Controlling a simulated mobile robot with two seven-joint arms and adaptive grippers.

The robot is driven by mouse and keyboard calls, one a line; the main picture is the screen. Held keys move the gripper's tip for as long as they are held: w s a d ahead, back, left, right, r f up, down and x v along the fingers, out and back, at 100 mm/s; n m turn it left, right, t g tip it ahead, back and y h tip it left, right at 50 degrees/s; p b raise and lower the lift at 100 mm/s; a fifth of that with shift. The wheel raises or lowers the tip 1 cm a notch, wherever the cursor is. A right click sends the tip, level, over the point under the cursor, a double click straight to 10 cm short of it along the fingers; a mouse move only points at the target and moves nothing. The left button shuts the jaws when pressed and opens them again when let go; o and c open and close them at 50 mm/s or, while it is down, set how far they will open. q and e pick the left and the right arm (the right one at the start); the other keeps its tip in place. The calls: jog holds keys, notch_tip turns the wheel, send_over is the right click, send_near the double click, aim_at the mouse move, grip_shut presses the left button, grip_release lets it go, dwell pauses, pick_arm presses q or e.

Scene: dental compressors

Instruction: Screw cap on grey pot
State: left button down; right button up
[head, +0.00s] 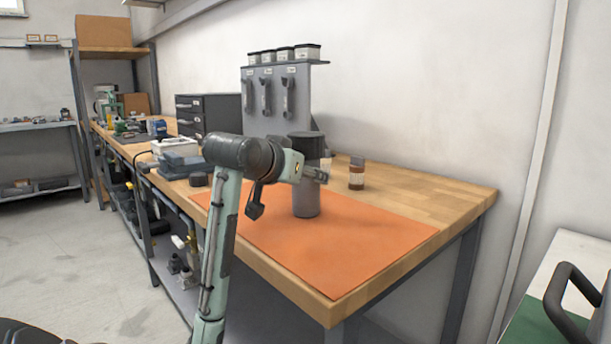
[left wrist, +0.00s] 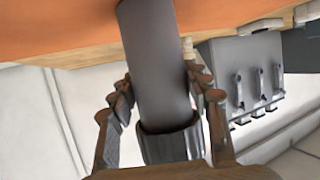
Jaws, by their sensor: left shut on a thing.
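The grey pot (head: 306,203) stands upright on the orange mat (head: 365,235). A dark cap (head: 305,141) sits on its top; I cannot tell how tightly. In the left wrist view the picture is turned over, with the pot (left wrist: 155,60) running up to the mat and the dark cap (left wrist: 172,146) nearest the camera. My left gripper (head: 318,175) is at the pot's upper part, just below the cap. Its fingers (left wrist: 160,88) lie on both sides of the pot and it is shut on it. Part of the pot is hidden behind the gripper. My right gripper is not in view.
A brown bottle (head: 357,174) stands right of the pot. Behind is a grey tool panel (head: 265,100) with several containers on top. Dark drawers (head: 205,112) and grey-blue cases (head: 183,162) stand to the left. The mat's front and right are clear.

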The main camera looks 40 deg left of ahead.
pick_arm(q)
jog(key=c, duration=0.7)
grip_release()
jog(key=shift+r, duration=0.2)
jog(key=shift+b+v, duration=1.05)
jog(key=shift+v, duration=4.9)
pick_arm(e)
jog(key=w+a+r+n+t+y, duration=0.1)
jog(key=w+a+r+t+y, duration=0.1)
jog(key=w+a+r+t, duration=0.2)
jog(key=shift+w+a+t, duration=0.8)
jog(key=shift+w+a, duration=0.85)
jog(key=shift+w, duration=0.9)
pick_arm(q)
jog(key=shift+f, duration=0.1)
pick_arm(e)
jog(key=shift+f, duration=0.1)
